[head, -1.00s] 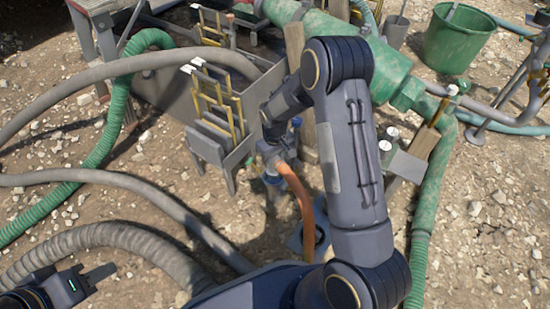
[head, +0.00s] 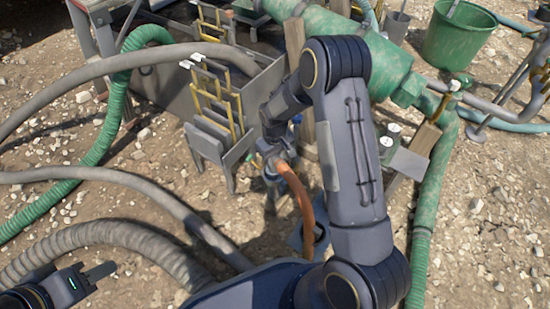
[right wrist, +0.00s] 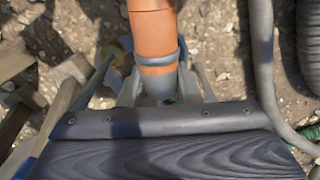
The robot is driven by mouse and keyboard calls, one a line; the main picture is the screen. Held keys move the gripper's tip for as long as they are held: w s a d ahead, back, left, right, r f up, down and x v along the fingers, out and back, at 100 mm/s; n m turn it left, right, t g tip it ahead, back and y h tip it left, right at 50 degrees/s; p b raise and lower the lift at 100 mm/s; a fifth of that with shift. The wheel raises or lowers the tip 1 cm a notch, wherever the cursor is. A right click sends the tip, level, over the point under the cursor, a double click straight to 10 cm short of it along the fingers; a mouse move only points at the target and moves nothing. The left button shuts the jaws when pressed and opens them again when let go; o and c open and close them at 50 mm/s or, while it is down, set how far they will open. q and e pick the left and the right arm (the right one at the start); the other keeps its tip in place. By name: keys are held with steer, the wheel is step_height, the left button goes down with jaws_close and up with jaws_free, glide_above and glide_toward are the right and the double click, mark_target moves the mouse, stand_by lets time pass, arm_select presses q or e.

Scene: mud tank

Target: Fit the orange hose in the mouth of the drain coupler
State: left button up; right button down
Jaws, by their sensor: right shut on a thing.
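The orange hose (head: 304,205) arches up from the ground beside my right arm to my right gripper (head: 277,162). My right gripper is shut on it near its upper end. In the right wrist view the orange hose (right wrist: 153,35) carries a grey band and runs down to a grey end between the fingers (right wrist: 160,88). A small blue part shows just below the gripper in the head view; I cannot tell whether it belongs to the drain coupler. The coupler's mouth is not clearly visible. My left gripper (head: 92,276) is at the lower left, away from the hose; its jaw opening is unclear.
A grey metal tank (head: 262,85) with yellow-railed frames stands just beyond the right gripper. A green pump body (head: 340,45) and ribbed green hose (head: 425,220) lie to the right. Grey hoses (head: 120,238) cross the gravel at left. A green bucket (head: 457,40) stands at the upper right.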

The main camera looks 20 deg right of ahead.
steer(key=shift+f+b, duration=0.55)
steer(key=shift+f, duration=0.35)
stand_by(0.6)
steer(key=c, duration=1)
jaws_free()
steer(key=shift+o, duration=0.2)
step_height(320, 180, up, 7)
steer(key=p, duration=0.3)
steer(key=shift+r+p, duration=0.2)
steer(key=shift+p, duration=0.1)
steer(key=shift+r, duration=0.2)
